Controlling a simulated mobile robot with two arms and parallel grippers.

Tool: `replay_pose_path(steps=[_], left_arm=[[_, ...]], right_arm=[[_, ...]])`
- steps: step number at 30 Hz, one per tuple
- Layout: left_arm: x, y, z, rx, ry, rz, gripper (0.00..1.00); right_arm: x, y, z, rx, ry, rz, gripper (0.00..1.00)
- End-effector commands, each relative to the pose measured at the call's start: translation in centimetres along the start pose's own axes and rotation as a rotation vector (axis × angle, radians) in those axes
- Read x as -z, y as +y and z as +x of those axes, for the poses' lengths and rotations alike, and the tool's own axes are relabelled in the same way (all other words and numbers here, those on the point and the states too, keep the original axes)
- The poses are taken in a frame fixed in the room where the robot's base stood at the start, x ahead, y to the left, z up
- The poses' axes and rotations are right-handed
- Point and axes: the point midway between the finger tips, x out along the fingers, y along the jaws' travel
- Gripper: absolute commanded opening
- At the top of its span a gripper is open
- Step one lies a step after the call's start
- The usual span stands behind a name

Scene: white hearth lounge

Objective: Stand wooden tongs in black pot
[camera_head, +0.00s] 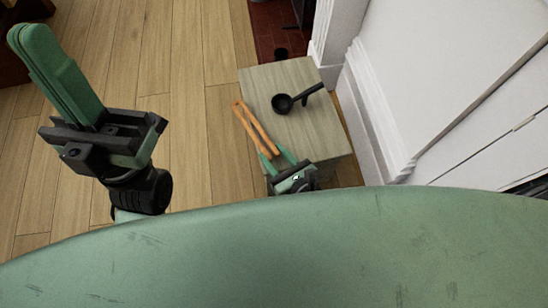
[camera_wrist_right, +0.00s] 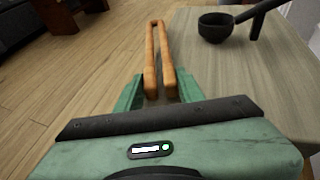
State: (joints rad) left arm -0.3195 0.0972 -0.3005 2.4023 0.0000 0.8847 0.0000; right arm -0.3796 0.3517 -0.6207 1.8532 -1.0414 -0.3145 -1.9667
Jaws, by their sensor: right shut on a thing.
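The wooden tongs (camera_head: 257,128) are orange-brown, with two long arms joined at the far end. My right gripper (camera_head: 272,155) is shut on their near, open end. In the right wrist view the tongs (camera_wrist_right: 153,55) reach forward from between the green fingers (camera_wrist_right: 158,92), along the left edge of the table. The black pot (camera_head: 283,103) is small and round, with a long handle pointing right. It stands upright on the table, right of the tongs and apart from them; it also shows in the right wrist view (camera_wrist_right: 215,28). My left gripper (camera_head: 38,50) is raised, empty, its fingers together.
The pale wooden table (camera_head: 310,135) is otherwise clear. A white wall with moulding (camera_head: 375,110) stands close on its right. A small dark object (camera_head: 281,53) is beyond its far edge by red brick (camera_head: 270,25). Open wood floor (camera_head: 190,90) lies to the left.

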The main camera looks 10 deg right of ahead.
Motion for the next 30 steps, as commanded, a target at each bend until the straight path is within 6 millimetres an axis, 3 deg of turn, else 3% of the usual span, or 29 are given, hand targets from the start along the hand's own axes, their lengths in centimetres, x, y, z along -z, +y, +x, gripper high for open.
replay_pose_path(steps=[12, 13, 15, 26, 30], left_arm=[[-0.1, 0.0, 0.1, -0.004, 0.009, 0.002, 0.00], [-0.1, 0.0, 0.2, -0.004, 0.010, 0.002, 0.00], [-0.1, 0.0, 0.2, -0.004, 0.008, 0.002, 0.00], [0.0, 0.0, 0.5, -0.004, 0.009, 0.001, 0.00], [0.2, 0.0, 0.5, -0.001, 0.005, 0.000, 0.00]], right_arm=[[0.4, 0.0, 0.2, 0.000, -0.001, 0.000, 0.00], [0.3, 0.0, 0.1, 0.000, -0.001, 0.001, 0.43], [0.3, 0.0, 0.1, 0.000, -0.001, 0.000, 0.60], [-0.1, 0.0, 0.0, 0.000, -0.001, 0.000, 0.60], [0.0, 0.0, -1.6, 0.000, 0.002, 0.001, 0.60]])
